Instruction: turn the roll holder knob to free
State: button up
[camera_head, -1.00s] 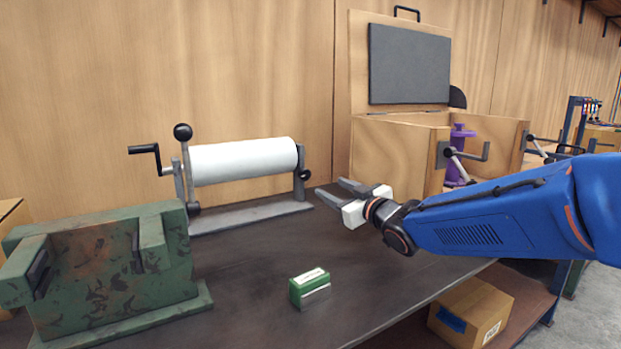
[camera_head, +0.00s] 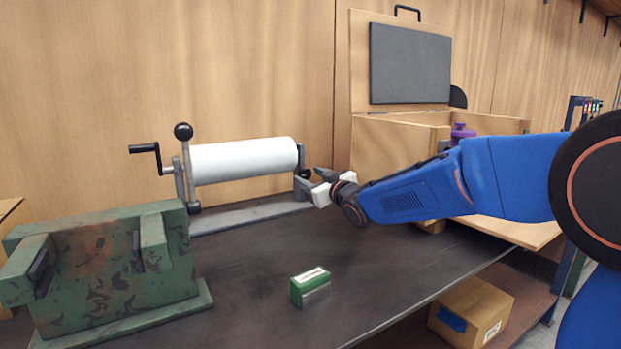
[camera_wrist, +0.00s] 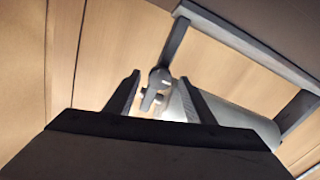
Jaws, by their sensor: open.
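The roll holder (camera_head: 240,213) stands at the back of the bench with a white roll (camera_head: 245,160) across it. Its dark knob (camera_head: 305,173) is at the right end post, partly covered by my gripper in the head view. In the wrist view the knob (camera_wrist: 151,95) shows as a small grey handle with prongs, between my two fingers. My gripper (camera_head: 307,177) is open, with its fingertips at the right end of the holder. From these views I cannot tell whether the fingers touch the knob.
A crank and a ball-topped lever (camera_head: 183,132) are at the holder's left end. A small green box (camera_head: 310,287) lies on the bench. A wooden box with open lid (camera_head: 400,145) stands right, behind my arm.

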jog(key=shift+c, duration=0.3)
jog(key=c, duration=1)
jog(key=shift+m, duration=0.4)
jog(key=m, duration=0.3)
jog(key=shift+m, duration=0.3)
jog(key=m, duration=0.4)
jog(key=shift+m, duration=0.3)
jog(key=m, duration=0.4)
jog(key=shift+m, duration=0.3)
jog(key=m, duration=0.4)
jog(key=shift+d, duration=0.1)
jog(key=shift+m, duration=0.3)
